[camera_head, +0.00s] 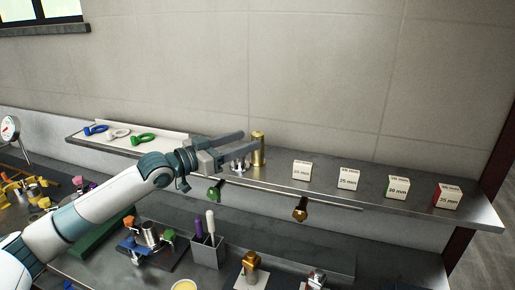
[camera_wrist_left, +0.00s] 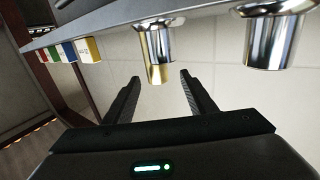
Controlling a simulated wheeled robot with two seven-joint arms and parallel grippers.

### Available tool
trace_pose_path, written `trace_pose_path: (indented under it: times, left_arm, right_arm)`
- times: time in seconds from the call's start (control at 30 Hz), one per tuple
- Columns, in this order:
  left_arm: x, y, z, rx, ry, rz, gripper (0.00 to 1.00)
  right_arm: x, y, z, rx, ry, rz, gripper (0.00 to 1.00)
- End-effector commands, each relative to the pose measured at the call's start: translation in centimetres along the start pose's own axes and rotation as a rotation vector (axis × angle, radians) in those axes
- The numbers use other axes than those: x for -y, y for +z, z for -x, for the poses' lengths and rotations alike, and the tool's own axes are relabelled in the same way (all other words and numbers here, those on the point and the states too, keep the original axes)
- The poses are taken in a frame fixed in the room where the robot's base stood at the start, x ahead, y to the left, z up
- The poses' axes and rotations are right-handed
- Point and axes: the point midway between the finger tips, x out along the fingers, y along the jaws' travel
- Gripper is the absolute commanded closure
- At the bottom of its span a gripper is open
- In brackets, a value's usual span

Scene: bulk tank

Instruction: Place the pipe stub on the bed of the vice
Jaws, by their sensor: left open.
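A brass-coloured cylinder (camera_head: 258,148) stands upright on the raised shelf, and a shorter chrome piece (camera_head: 240,163) stands beside it; either may be the pipe stub. My left gripper (camera_head: 247,141) is open and empty beside them, its fingers pointing right. I cannot clearly identify the vice; a metal fixture on a dark plate (camera_head: 150,238) stands on the lower bench. My right gripper is not in view.
Labelled size blocks, one white (camera_head: 301,171) and one red (camera_head: 448,197), line the shelf to the right. A white tray (camera_head: 168,140) with coloured rings lies left. Green and brass fittings (camera_head: 300,209) stick out below the shelf edge. A tool holder (camera_head: 208,252) stands on the bench.

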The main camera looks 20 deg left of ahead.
Motion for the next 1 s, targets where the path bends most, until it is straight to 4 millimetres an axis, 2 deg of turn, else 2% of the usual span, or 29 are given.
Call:
trace_pose_path:
  times: [0.3, 0.5, 1.0]
  left_arm:
    - [-0.5, -0.3, -2.9, 0.0, 0.001, 0.003, 0.49]
    - [-0.5, 0.0, -4.8, -0.001, 0.001, 0.002, 0.49]
    - [-0.4, 0.2, -5.0, 0.0, 0.001, 0.0, 0.49]
  right_arm:
    - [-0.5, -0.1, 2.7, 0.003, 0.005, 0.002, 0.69]
    - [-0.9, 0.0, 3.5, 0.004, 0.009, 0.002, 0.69]
    - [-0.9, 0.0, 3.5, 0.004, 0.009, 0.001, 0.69]
